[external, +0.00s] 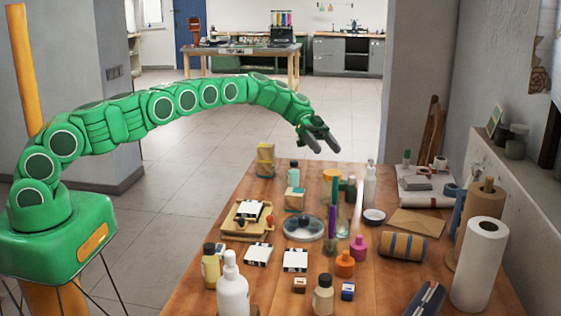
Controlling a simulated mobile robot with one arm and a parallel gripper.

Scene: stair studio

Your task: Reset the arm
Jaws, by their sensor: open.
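My green arm reaches from its base at the left, in a long arch over the floor, toward the wooden table (205,272). My gripper (326,146) hangs above the back part of the table, with its two dark fingers apart and pointing down to the right. Nothing shows between the fingers. The gripper is clear of the things on the table, above and behind a small bottle (293,173) and a yellow-rimmed cup (330,185).
The table is crowded. A tray (236,232), an envelope (414,222) and several bottles fill the middle. A ledge (515,170) runs along the right wall. Open floor (190,180) lies left of the table.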

